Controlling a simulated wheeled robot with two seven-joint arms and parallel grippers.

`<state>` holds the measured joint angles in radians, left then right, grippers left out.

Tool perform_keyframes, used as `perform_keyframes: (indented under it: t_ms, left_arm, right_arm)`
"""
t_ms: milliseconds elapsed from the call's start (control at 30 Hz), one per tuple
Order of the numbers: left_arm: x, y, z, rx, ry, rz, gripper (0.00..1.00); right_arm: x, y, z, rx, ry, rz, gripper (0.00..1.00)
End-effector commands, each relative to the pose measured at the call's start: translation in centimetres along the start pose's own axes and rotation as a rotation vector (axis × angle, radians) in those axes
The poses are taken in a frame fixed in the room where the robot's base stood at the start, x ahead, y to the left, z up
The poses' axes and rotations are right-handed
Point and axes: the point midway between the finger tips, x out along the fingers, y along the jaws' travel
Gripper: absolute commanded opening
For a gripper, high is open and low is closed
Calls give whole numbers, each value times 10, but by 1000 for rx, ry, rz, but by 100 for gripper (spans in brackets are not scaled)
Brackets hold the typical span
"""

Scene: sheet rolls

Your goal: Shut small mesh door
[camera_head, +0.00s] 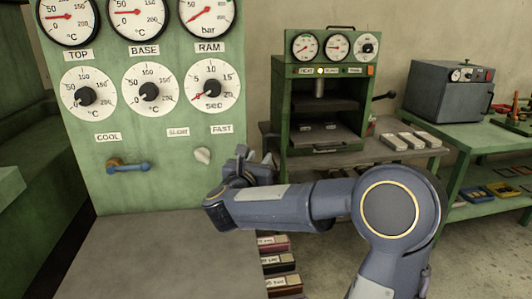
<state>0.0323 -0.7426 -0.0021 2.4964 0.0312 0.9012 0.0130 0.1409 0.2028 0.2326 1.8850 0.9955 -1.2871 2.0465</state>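I cannot clearly make out a mesh door. A small green press (284,100) stands on a bench at the back, with dials on its top and its dark front opening uncovered. My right gripper (256,160) is in front of the large green gauge panel's right edge, to the left of and nearer than the press. It looks apart from the press. Its fingers are small and partly hidden by its own wrist, so I cannot tell whether they are open. My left gripper is not in view.
The large green panel (120,185) carries dials, a blue lever (130,167) and a pale knob (203,155). A grey tabletop (160,255) is bare below it. Pale blocks (405,141) lie right of the press. A grey box (450,92) stands on a green bench.

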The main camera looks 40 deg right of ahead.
Motion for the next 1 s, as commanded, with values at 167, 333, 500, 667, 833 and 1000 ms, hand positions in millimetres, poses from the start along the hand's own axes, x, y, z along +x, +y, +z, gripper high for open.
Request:
perform_keyframes:
  t_ms: [167, 333, 500, 667, 833, 1000]
  left_arm:
    - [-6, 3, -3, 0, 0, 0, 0]
    - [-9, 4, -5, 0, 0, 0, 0]
    - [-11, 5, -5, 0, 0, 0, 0]
    - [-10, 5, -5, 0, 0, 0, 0]
    - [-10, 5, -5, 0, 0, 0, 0]
    - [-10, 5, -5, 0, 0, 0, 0]
  right_arm:
    - [29, -1, 2, -3, 0, -3, 30]
    - [54, -1, 2, -5, 0, -1, 30]
    - [67, 0, 1, -5, -1, 2, 30]
    - [69, 0, 1, -5, -2, 3, 30]
    - [68, 0, 1, -5, -2, 3, 24]
    - [68, 0, 1, -5, -1, 3, 2]
